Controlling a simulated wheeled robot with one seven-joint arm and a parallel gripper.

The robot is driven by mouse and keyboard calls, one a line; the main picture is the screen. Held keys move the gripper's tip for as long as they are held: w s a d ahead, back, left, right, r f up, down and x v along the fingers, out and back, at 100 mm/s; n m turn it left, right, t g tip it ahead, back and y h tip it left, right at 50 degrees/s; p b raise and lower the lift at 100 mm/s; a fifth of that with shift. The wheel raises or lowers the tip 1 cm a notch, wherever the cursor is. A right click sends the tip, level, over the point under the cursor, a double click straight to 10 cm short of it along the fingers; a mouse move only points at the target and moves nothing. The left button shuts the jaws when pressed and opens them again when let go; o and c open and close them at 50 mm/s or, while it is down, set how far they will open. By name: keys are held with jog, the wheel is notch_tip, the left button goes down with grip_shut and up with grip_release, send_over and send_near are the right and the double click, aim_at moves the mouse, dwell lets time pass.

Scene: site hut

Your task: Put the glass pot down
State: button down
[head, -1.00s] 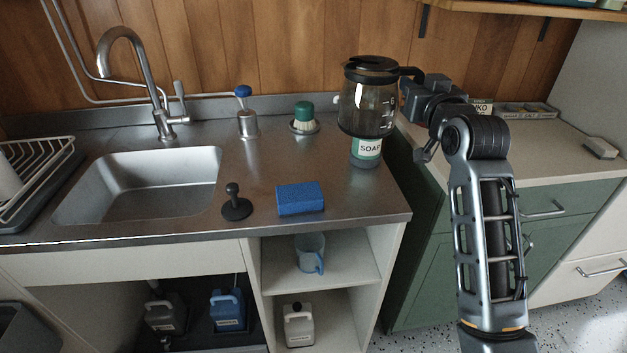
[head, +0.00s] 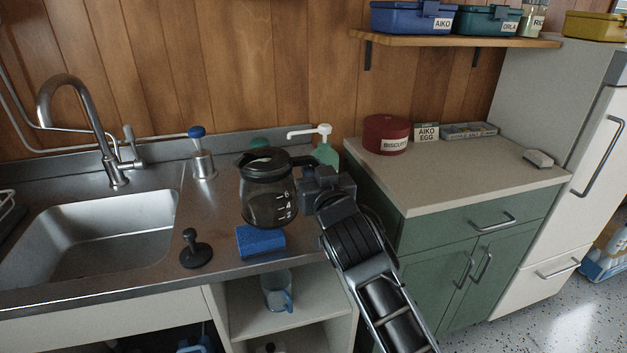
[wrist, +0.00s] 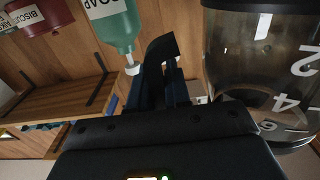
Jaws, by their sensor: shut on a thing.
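The glass pot (head: 266,199) has a black lid and white level marks. In the head view it appears over the right part of the steel sink counter, behind the blue sponge. My gripper (head: 309,178) is at the pot's right side, shut on its handle; the fingertips are partly hidden. In the wrist view the gripper (wrist: 160,75) is at the middle and the pot (wrist: 262,60) fills the right side, looking empty. I cannot tell whether the pot's base touches the counter.
A blue sponge (head: 260,241) and a black stopper (head: 195,250) lie in front. A soap bottle (head: 326,150) stands behind the pot, and a green brush is partly hidden. The beige worktop (head: 450,172) at right has clear room in front of the biscuit tin (head: 387,134).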

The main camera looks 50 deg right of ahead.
jog(key=shift+f, duration=1.05)
jog(key=shift+f+b, duration=0.3)
jog(key=shift+b, duration=0.05)
jog(key=c, duration=1.1)
grip_release()
jog(key=shift+r, duration=0.1)
jog(key=b+v, duration=0.1)
jog(key=v, duration=1.1)
jog(key=shift+r, duration=0.15)
